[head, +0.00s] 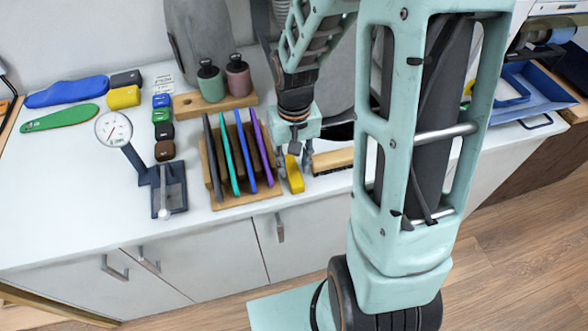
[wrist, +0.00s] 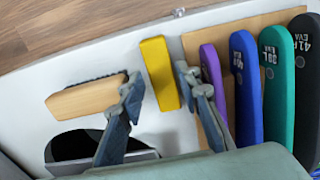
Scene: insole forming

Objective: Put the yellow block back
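A yellow block (head: 295,175) lies on the white counter between the insole rack and a wooden brush. In the wrist view the yellow block (wrist: 160,73) lies lengthwise between and beyond my gripper's fingertips. My gripper (head: 301,152) is above the counter, pointing down at the block. In the wrist view my gripper (wrist: 160,86) is open, with one finger on each side of the block's near end; the right finger looks close to it. Whether either finger touches it cannot be told. A second yellow block (head: 124,97) sits at the back left beside a dark block.
The wooden rack (head: 231,202) with several upright coloured insoles stands left of my gripper. The wooden brush (head: 333,160) lies close on the right. A dial gauge (head: 114,128), small coloured blocks and two bottles (head: 238,77) stand farther left. The counter's front edge is near.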

